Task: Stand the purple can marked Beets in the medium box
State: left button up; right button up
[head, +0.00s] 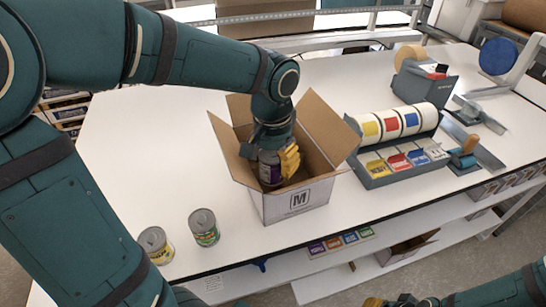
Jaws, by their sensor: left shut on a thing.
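The medium box (272,208), brown cardboard with its flaps open and an M label on the front, stands on the white table. My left gripper (282,161) reaches down into the box from above, its yellow finger showing. It is shut on the purple can (268,174), which is upright inside the box near the front wall. The can's lower part is hidden by the wall, so I cannot tell whether it touches the bottom; its lettering is unreadable. My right gripper (385,302) is partly in view at the bottom edge, apart from the box; its opening does not show clearly.
A yellow-labelled can (155,244) and a green-labelled can (204,228) stand left of the box near the front edge. A label roll dispenser (398,160) is close on the right, with a tape dispenser (423,83) behind. The left of the table is clear.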

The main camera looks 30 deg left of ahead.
pick_arm(q)
jog(key=shift+f+b, duration=0.85)
jog(key=shift+f, duration=0.55)
jog(key=shift+f+b, duration=0.85)
jog(key=shift+f, duration=0.3)
jog(key=o, duration=1.4)
